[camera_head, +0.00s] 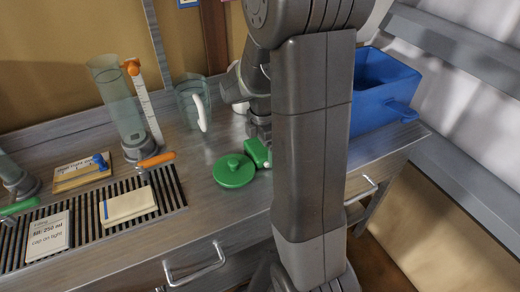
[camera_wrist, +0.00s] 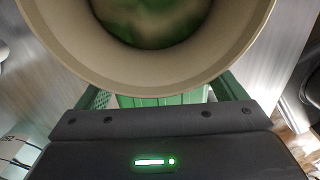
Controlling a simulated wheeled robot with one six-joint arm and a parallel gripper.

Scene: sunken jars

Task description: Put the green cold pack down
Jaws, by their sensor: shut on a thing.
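My gripper (camera_wrist: 162,94) is shut on a green thing (camera_wrist: 160,99), which I take to be the green cold pack. Only a narrow strip of it shows between the fingers in the wrist view. A cream round rim (camera_wrist: 150,83) fills the upper part of that view and hides the rest; blurred green shows inside it. In the head view, a green block (camera_head: 257,152) shows at my gripper's end, low over the bench, beside a round green lid (camera_head: 233,171). My arm hides part of it, and I cannot tell whether it touches the bench.
The grey bench (camera_head: 205,225) has free room in front of the green lid. A clear jug (camera_head: 190,100) and a tall clear cylinder (camera_head: 118,105) stand behind and left. A slatted rack (camera_head: 172,186) with cards is at left, a blue bin (camera_head: 380,90) at right.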

